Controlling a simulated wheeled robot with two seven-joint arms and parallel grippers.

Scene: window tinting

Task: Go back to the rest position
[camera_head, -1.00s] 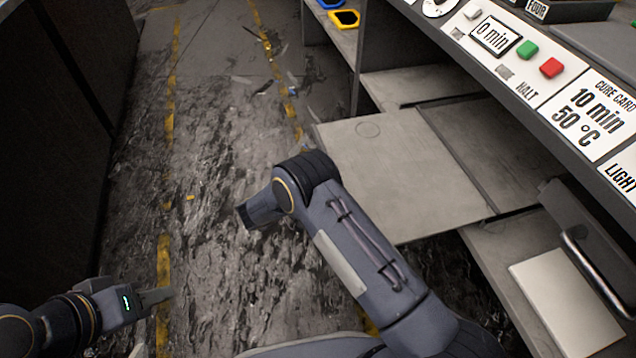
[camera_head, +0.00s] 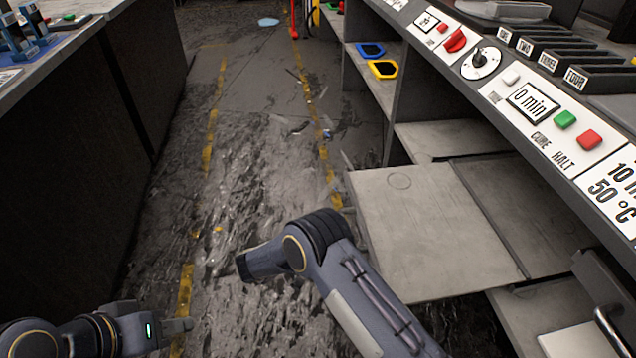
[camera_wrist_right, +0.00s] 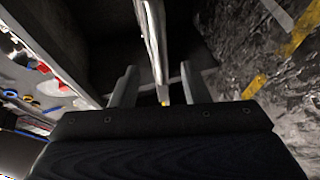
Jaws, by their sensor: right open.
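My left gripper (camera_head: 178,327) is at the lower left of the head view, over the floor beside the dark counter; its jaws show side-on, so I cannot tell whether they are open. My right arm (camera_head: 330,265) is bent in the lower middle of the head view, beside the workbench; its fingers are hidden there. In the right wrist view my right gripper (camera_wrist_right: 158,85) is open, its two fingers apart with nothing held between them.
The workbench at right carries a control panel (camera_head: 540,110) with green and red buttons, labelled slots and a dial. A dark counter (camera_head: 140,85) stands at left.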

